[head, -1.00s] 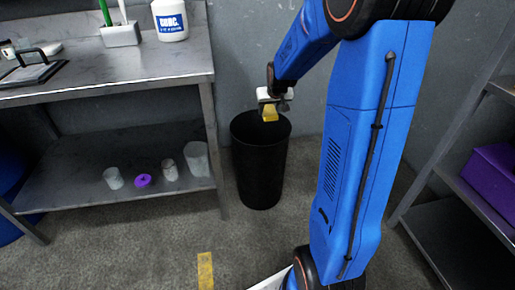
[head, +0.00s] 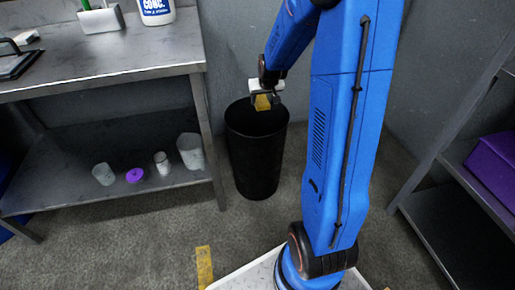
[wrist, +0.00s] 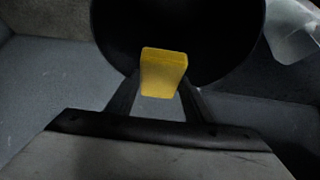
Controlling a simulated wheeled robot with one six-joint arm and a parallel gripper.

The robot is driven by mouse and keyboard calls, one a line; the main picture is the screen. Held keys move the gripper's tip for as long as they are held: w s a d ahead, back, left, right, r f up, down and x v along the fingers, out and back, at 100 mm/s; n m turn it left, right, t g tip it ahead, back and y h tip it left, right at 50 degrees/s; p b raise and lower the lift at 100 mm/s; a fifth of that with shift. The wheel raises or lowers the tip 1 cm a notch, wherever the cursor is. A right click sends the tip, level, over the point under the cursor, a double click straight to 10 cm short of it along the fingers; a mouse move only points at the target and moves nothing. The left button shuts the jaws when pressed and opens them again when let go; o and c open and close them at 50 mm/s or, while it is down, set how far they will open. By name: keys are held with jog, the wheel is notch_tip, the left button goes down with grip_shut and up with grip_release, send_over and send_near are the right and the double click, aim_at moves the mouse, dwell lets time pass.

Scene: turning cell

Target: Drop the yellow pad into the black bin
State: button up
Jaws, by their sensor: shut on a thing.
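The yellow pad (head: 262,103) is held between the fingers of my gripper (head: 263,97), which is shut on it. The black bin (head: 256,158) stands on the floor, open at the top, right of the metal bench. In the head view the pad shows in front of the bin's mouth, near the back part of the rim. In the wrist view the pad (wrist: 163,72) overlaps the near part of the round dark opening of the bin (wrist: 180,25). I cannot tell how high the pad is above the rim.
A metal bench (head: 110,72) stands at the left, with a white bottle (head: 156,10) on top. Its lower shelf holds a purple object (head: 134,175) and several pale cups. A shelf unit with a purple box (head: 495,165) stands at the right. A grey wall is behind the bin.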

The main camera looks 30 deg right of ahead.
jog(key=shift+f, duration=0.4)
jog(key=o, duration=1.1)
jog(key=shift+c, duration=0.2)
jog(key=shift+r, duration=0.1)
jog(key=v, duration=1.7)
jog(key=shift+r, duration=0.1)
